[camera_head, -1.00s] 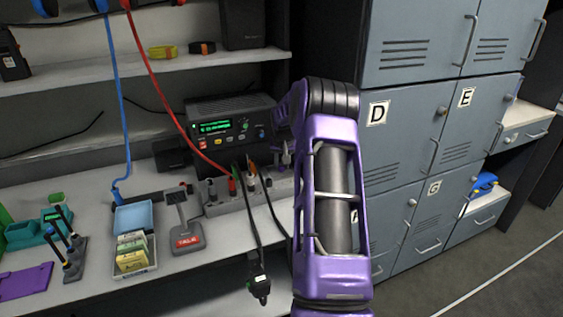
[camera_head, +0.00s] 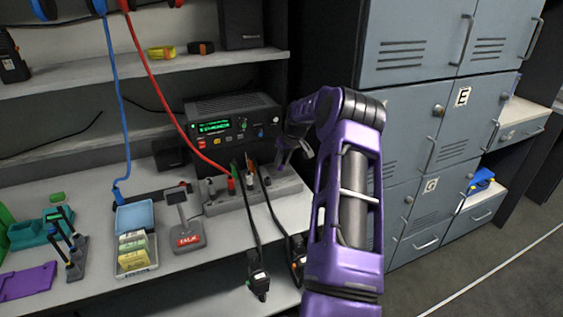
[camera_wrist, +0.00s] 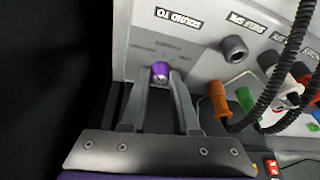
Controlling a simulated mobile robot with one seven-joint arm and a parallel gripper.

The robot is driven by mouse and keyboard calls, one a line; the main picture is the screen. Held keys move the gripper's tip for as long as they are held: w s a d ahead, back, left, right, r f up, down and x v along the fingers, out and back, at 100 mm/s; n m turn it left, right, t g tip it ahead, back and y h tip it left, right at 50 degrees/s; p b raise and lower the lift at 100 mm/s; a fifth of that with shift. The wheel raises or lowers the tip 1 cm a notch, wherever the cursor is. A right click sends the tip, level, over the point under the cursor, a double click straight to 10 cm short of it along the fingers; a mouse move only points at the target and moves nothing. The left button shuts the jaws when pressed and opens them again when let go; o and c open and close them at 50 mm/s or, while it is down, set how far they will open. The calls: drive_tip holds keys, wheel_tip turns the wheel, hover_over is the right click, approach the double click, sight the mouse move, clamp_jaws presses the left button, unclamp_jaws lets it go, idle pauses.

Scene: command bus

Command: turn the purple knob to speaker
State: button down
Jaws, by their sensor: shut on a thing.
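The purple knob (camera_wrist: 160,70) shows in the wrist view between the tips of my gripper (camera_wrist: 160,80), on a light grey panel. Both fingers are closed against its sides. A label reading "SOUND TO" (camera_wrist: 178,19), seen upside down, is on the panel above it. Smaller lettering around the knob is too faint to read, so I cannot tell which setting it points at. In the head view my gripper (camera_head: 284,158) is at the right end of the grey panel block (camera_head: 228,202); the knob is not discernible there.
Beside the knob are a dark socket (camera_wrist: 234,48), an orange plug (camera_wrist: 219,101) and a green plug (camera_wrist: 244,98) with black coiled cables. The radio (camera_head: 232,125) stands behind the panel. A talk microphone (camera_head: 186,232) is to the left, grey lockers (camera_head: 400,150) to the right.

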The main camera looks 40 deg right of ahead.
idle(0.3)
drive_tip(key=c, duration=0.7)
unclamp_jaws()
drive_tip(key=shift+o, duration=0.2)
drive_tip(key=v, duration=1.7)
drive_tip(key=shift+r+p, duration=0.25)
drive_tip(key=shift+p, duration=0.1)
